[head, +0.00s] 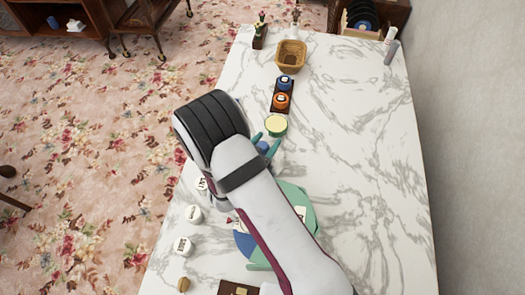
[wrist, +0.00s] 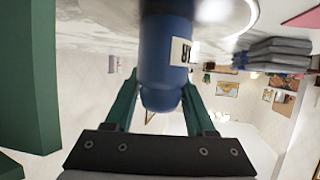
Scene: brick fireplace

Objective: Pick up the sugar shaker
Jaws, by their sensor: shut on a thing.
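A blue cylindrical container with a white label (wrist: 162,45), seemingly the sugar shaker, is between the two teal fingers of my gripper (wrist: 160,108) in the wrist view. The fingers are shut on it. The label is seen edge-on and only partly readable. In the head view, only a bit of the blue container (head: 263,146) shows between the teal fingertips (head: 266,142), beyond my white arm. My arm hides the rest of it. I cannot tell whether it is lifted off the marble table (head: 345,140).
A round jar with a pale yellow top (head: 277,125) stands just beyond my gripper. Behind it are a dark tray (head: 274,106) with blue and orange containers and a wicker basket (head: 291,56). White jars (head: 184,246) line the left edge.

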